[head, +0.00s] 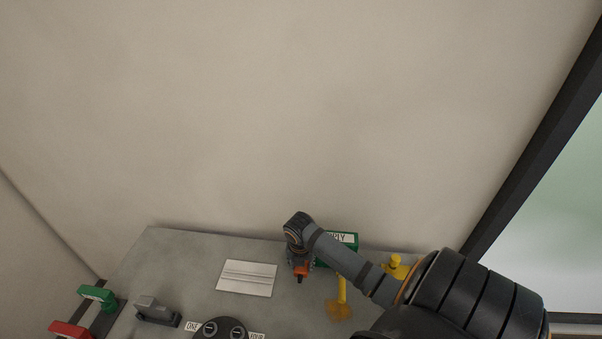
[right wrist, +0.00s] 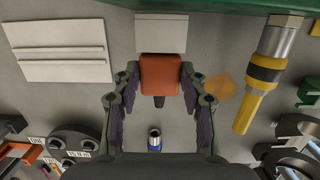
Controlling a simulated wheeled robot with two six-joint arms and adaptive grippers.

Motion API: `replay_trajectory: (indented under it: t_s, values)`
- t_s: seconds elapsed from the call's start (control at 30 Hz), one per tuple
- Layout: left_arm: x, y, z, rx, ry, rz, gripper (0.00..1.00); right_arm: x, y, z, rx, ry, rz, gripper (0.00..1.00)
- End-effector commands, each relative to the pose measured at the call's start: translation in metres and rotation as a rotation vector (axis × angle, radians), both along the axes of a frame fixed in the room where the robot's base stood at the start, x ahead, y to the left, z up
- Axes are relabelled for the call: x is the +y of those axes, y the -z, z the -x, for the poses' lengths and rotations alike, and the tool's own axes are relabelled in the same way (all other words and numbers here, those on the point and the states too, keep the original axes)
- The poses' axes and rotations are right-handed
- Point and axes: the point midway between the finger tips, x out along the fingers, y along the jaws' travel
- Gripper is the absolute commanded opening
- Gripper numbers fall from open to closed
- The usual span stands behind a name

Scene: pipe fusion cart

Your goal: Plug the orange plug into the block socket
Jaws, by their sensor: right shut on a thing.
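The orange plug (right wrist: 160,75) is between the two fingers of my right gripper (right wrist: 160,82) in the right wrist view, with a short dark end pointing down the picture. In the head view the plug (head: 300,271) shows below the right gripper (head: 298,258), which is shut on it. A pale grey block (right wrist: 161,33) lies just beyond the plug in the right wrist view. It may be the block socket, but no opening shows, and I cannot tell whether it touches the plug. My left gripper is not in view.
A green labelled box (head: 348,240) stands behind my right arm. A yellow-handled tool (right wrist: 258,80) is right of the plug. A white ridged plate (head: 247,278) and a black disc (head: 220,329) are at left. A small blue-and-silver cylinder (right wrist: 155,140) is nearby.

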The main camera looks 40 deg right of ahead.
Motion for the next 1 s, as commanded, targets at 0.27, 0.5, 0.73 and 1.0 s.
replay_trajectory:
  t_s: [0.27,0.5,0.73,1.0]
  values:
    - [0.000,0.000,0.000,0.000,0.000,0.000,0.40,0.001,0.000,0.000,0.001,0.000,-0.003,0.69]
    - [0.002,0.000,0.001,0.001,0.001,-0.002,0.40,0.001,-0.001,0.000,0.001,0.000,-0.003,0.69]
    - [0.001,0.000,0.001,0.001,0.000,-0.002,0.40,0.004,-0.036,0.002,-0.004,-0.003,0.001,0.69]
    - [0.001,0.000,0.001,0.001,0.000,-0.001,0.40,0.012,-0.098,0.009,-0.002,-0.003,0.001,0.69]
